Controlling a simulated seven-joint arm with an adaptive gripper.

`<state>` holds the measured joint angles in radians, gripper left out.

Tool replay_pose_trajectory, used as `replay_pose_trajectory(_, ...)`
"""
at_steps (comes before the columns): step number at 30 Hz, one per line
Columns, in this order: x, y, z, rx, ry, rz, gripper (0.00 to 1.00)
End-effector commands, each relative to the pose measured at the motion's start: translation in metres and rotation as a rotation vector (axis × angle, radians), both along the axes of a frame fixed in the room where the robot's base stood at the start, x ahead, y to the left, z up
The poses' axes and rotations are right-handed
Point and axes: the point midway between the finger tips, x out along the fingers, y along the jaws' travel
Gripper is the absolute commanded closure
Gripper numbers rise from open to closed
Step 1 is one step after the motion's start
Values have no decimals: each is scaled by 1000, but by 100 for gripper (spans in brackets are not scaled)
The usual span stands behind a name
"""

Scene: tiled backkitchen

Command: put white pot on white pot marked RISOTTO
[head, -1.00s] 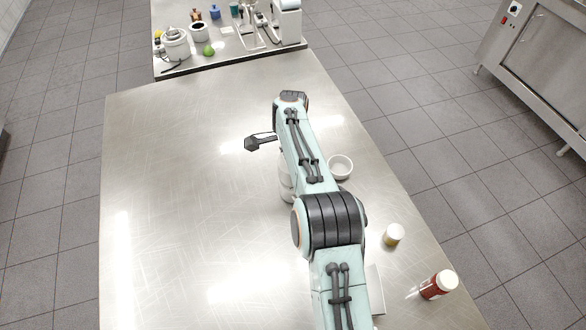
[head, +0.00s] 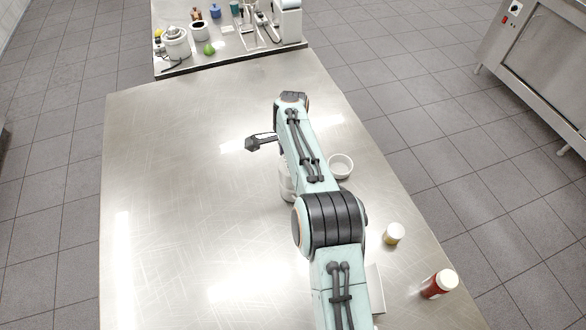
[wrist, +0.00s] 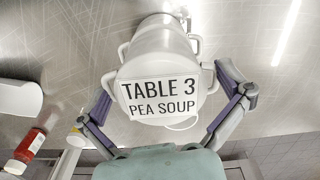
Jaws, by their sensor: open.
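A white pot (wrist: 155,62) with side handles fills the middle of the wrist view. Its front label (wrist: 162,98) reads TABLE 3 PEA SOUP. Handles show at two heights, so there may be two stacked pots, but I cannot tell. My gripper (wrist: 163,86) is open, with one finger on each side of the pot; contact is not clear. No RISOTTO label is readable in either view.
The steel table (head: 190,190) is clear on the left. A far counter (head: 235,44) holds several kitchen items.

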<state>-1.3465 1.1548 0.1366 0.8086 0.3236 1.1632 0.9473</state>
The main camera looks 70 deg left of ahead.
Motion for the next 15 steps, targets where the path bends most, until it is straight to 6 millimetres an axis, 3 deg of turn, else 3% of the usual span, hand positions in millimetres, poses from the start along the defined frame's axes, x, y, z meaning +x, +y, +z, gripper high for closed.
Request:
replay_pose_trajectory(6,0,1,36,3,-1,1,0)
replay_pose_trajectory(15,0,0,47,1,0,1,0)
